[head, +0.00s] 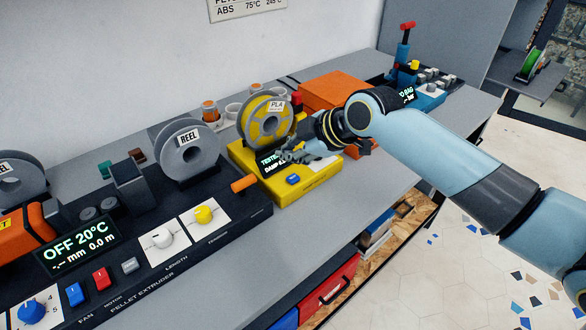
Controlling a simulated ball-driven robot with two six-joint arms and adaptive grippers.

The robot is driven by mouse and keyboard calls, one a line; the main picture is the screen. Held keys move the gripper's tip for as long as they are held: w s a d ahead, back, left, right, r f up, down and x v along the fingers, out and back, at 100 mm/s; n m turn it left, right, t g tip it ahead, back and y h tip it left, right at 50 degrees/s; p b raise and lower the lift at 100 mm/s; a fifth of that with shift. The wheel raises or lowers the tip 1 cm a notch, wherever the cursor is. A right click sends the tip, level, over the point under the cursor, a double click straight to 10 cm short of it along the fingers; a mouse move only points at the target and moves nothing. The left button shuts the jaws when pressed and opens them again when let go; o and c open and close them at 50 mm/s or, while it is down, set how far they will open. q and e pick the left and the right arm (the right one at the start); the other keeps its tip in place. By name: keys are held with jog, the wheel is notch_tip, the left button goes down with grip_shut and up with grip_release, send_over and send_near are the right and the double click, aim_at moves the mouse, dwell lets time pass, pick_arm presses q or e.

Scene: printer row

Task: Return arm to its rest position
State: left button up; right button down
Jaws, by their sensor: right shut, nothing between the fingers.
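My right arm (431,148) comes in from the right edge and reaches left over the bench. My right gripper (290,157) is shut and empty, just above the yellow tester (318,181) and in front of the yellow PLA spool (266,118). The gripper covers part of the tester's display; whether it touches the tester I cannot tell. My left gripper is not in view.
The dark pellet extruder (150,250) with knobs, buttons and a grey reel (188,150) fills the left of the bench. An orange box (335,92) stands behind my wrist. A blue device (425,92) stands at the far end. Floor (475,255) shows open at right.

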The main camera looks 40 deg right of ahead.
jog(key=shift+r+p, duration=0.3)
jog(key=shift+r, duration=0.35)
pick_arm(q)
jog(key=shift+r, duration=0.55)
pick_arm(e)
jog(key=shift+f, duration=0.1)
